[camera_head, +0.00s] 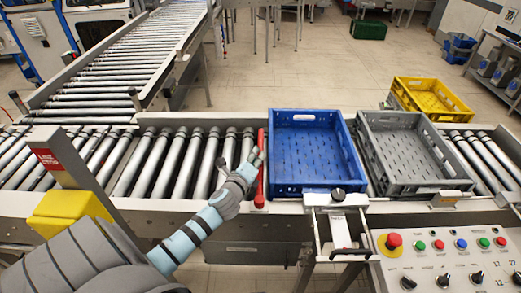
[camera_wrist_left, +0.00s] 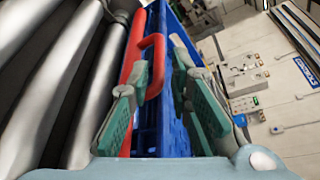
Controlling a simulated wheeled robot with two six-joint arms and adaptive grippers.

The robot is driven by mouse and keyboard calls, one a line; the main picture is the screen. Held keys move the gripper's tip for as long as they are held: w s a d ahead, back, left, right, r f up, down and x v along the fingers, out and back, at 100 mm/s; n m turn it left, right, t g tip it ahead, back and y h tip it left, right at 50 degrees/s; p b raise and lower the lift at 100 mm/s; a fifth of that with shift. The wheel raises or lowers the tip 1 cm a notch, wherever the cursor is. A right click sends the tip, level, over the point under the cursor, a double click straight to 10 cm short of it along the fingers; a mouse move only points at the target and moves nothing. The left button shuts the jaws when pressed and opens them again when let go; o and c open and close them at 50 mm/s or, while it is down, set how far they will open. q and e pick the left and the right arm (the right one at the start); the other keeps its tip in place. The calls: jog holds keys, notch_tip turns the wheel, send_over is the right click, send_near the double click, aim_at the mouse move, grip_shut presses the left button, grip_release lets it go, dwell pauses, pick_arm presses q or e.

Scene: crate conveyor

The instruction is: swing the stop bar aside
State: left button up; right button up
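The red stop bar (camera_head: 260,168) lies across the rollers, against the left side of the blue crate (camera_head: 276,184). In the left wrist view the bar (camera_wrist_left: 131,62) has a red loop handle (camera_wrist_left: 155,66) standing off it. My left gripper (camera_head: 250,162) is at the bar, on its left side in the head view. In the wrist view the gripper (camera_wrist_left: 158,88) is open, and the handle shows between its two green-padded fingers. I cannot tell whether either finger touches it. The blue crate (camera_wrist_left: 176,30) lies behind the bar. My right gripper is out of view.
A grey crate (camera_head: 368,160) stands right of the blue one, with a yellow crate (camera_head: 436,113) behind it. A control panel (camera_head: 445,262) and a bracket with a black knob (camera_head: 337,197) are in front. Rollers (camera_head: 152,165) left of the bar are empty.

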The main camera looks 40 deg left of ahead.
pick_arm(q)
jog(key=x, duration=0.6)
jog(key=shift+b, duration=0.3)
jog(key=shift+s, duration=0.1)
jog(key=shift+c, duration=0.3)
grip_shut()
